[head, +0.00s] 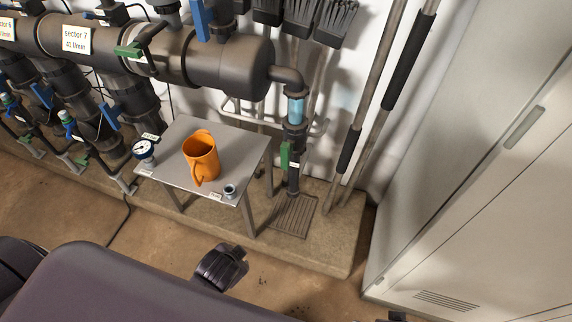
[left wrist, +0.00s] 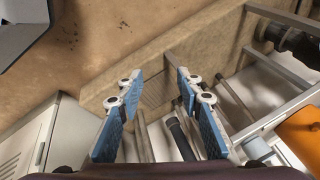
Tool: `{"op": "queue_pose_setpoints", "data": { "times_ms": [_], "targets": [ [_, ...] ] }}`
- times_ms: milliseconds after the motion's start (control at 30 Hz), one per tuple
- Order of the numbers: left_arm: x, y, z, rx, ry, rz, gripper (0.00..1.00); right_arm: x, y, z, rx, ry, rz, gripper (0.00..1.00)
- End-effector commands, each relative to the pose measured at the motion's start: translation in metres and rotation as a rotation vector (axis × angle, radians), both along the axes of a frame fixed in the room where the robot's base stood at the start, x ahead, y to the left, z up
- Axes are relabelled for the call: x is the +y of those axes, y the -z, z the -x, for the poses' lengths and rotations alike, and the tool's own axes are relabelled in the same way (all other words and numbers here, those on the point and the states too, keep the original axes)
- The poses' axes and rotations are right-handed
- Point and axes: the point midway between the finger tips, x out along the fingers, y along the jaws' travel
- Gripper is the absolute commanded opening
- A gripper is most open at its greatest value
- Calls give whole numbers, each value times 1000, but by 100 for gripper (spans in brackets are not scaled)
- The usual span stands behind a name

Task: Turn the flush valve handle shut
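A green lever handle (head: 284,155) sits on the vertical drain pipe (head: 294,180) below a clear blue section. It points up and down, along the pipe. A small tag beside it is too small to read, so I cannot confirm it is the flush valve. Another green handle (head: 128,50) sits on the large grey manifold pipe (head: 225,65). My left gripper (left wrist: 157,88) is open in the left wrist view, its two blue fingers apart with nothing held between them. The green handle cannot be made out there. My right gripper is not in view.
A small metal table (head: 180,128) carries an orange jug (head: 201,155) and a gauge (head: 143,149), left of the drain pipe. A floor grate (head: 290,215) lies below it. Long tool poles (head: 372,90) lean on the wall, and a tall pale cabinet (head: 480,190) stands right.

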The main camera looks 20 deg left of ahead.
Motion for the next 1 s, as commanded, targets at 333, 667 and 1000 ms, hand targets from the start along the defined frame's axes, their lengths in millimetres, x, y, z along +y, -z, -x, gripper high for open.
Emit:
{"op": "queue_pose_setpoints", "data": {
  "times_ms": [333,667,1000],
  "targets": [
    [36,-71,-45,-158,176,-285,33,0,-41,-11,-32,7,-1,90],
    [52,-169,-129,-324,705,-1083,33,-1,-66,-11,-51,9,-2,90],
    [-47,-197,-180,-273,1402,-2030,33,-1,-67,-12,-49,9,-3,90]
  ]
}}
